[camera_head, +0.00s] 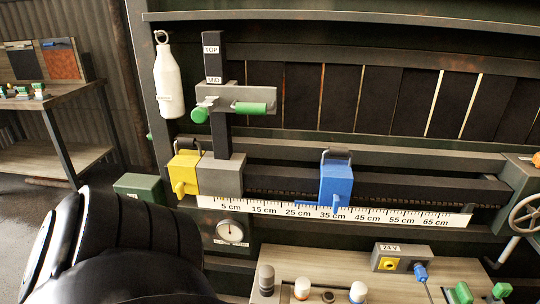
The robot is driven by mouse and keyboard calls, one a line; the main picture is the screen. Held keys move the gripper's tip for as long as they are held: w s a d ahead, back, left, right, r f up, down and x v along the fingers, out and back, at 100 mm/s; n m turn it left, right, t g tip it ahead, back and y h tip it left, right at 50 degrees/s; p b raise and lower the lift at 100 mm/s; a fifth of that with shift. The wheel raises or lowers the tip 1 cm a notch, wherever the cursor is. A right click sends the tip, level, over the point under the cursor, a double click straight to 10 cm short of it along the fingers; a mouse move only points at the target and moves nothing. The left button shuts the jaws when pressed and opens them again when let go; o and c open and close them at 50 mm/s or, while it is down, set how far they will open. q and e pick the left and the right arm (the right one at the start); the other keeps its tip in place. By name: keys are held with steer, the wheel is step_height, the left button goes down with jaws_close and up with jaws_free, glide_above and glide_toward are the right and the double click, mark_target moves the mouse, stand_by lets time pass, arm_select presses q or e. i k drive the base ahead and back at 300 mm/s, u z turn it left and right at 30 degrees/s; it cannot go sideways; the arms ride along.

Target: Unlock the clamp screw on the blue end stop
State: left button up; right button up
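The blue end stop (337,185) sits on the dark horizontal rail, with its lower edge near the 35 cm mark of the white scale. A black, ribbed part of my arm fills the lower left of the view, apart from the blue end stop. Neither gripper shows.
A yellow stop (186,172) and grey block (220,171) stand at the rail's left end, by an upright post (214,60) with a green-handled clamp (240,102). A handwheel (525,214) is at right. A bench with knobs and a 24 V box (402,257) lies in front.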

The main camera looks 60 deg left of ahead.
mark_target(336, 202)
steer(key=k, duration=0.25)
steer(key=u, duration=1.45)
